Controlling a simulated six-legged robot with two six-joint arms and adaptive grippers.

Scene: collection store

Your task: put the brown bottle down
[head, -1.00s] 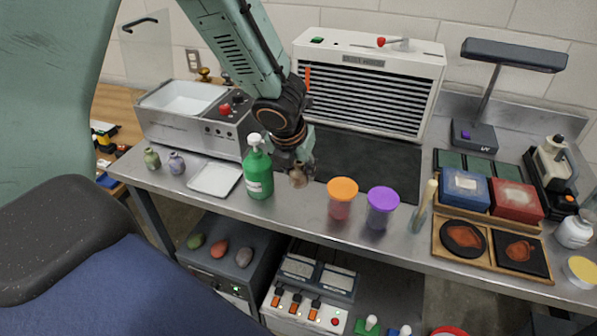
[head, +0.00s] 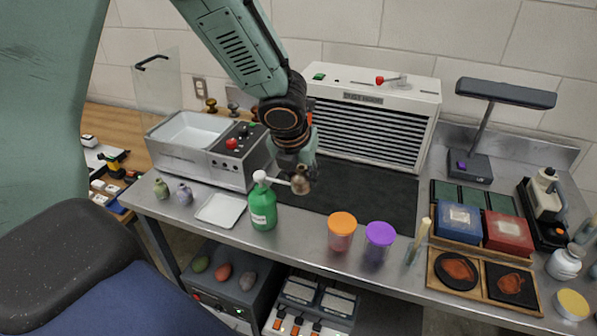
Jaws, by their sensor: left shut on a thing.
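The small brown bottle (head: 301,185) is in the head view, held by my left gripper (head: 299,169), which comes down from above and is shut on it. The bottle looks roughly upright, neck up. It appears in front of the dark mat (head: 350,205) on the steel bench, just right of the green pump bottle's (head: 263,208) white spout. I cannot tell for sure whether its base touches the bench. My gripper's fingers partly hide its top. My right gripper is not in view.
An orange-lidded jar (head: 341,232) and a purple-lidded jar (head: 378,241) stand at the front edge. A white tray (head: 219,210) lies left of the green bottle. The slatted unit (head: 368,125) stands behind. The dark mat's right part is clear.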

